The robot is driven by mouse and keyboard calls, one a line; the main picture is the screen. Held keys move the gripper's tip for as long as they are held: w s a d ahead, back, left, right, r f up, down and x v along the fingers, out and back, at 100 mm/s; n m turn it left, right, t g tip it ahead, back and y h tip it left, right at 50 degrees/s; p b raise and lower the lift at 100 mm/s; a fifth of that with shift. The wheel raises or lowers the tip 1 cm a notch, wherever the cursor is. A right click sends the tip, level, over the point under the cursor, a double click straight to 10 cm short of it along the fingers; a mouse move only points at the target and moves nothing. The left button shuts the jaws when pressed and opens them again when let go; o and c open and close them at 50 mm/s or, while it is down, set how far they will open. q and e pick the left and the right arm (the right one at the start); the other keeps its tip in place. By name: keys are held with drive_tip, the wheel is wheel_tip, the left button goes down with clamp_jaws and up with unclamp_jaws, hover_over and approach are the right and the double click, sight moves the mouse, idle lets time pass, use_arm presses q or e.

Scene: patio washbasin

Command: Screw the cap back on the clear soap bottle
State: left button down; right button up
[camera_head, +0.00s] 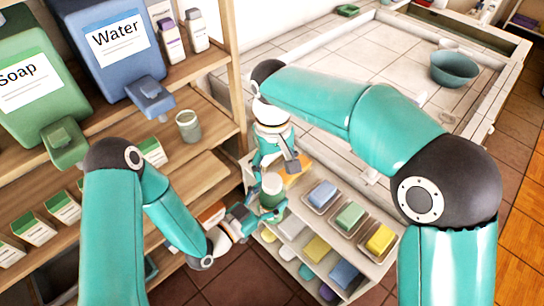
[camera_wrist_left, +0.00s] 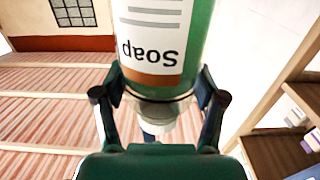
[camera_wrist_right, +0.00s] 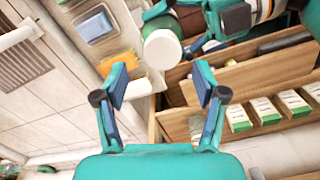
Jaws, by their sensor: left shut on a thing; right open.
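The soap bottle (camera_head: 271,200) holds green liquid. In the left wrist view the bottle (camera_wrist_left: 160,35) has a "Soap" label that reads upside down. My left gripper (camera_head: 252,208) is shut on it, with a finger on each side in the left wrist view (camera_wrist_left: 158,97). A white cap (camera_head: 272,183) shows at the bottle's top; how tightly it sits, I cannot tell. In the right wrist view the round cap (camera_wrist_right: 162,48) lies just beyond my right fingertips. My right gripper (camera_wrist_right: 162,78) is open and empty, above the bottle in the head view (camera_head: 285,165).
A white shelf rack (camera_head: 345,278) with colored soap bars in trays stands beside and below the bottle. A wooden shelf (camera_head: 205,100) with a blue Water dispenser (camera_head: 112,45) and a green Soap dispenser (camera_head: 35,85) stands left. A glass jar (camera_head: 188,126) stands on it.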

sight(272, 180)
drive_tip(key=n, duration=0.3)
drive_tip(key=r+n, duration=0.1)
drive_tip(key=n, duration=0.3)
drive_tip(key=shift+a+r+n, duration=0.1)
drive_tip(key=shift+r+n, duration=0.25)
drive_tip(key=shift+n, duration=0.45)
drive_tip(key=shift+w+a+r, duration=0.1)
drive_tip(key=shift+a+r, duration=0.05)
drive_tip(key=shift+r, duration=0.15)
drive_tip(key=shift+f, duration=4.05)
drive_tip(key=shift+c, duration=0.2)
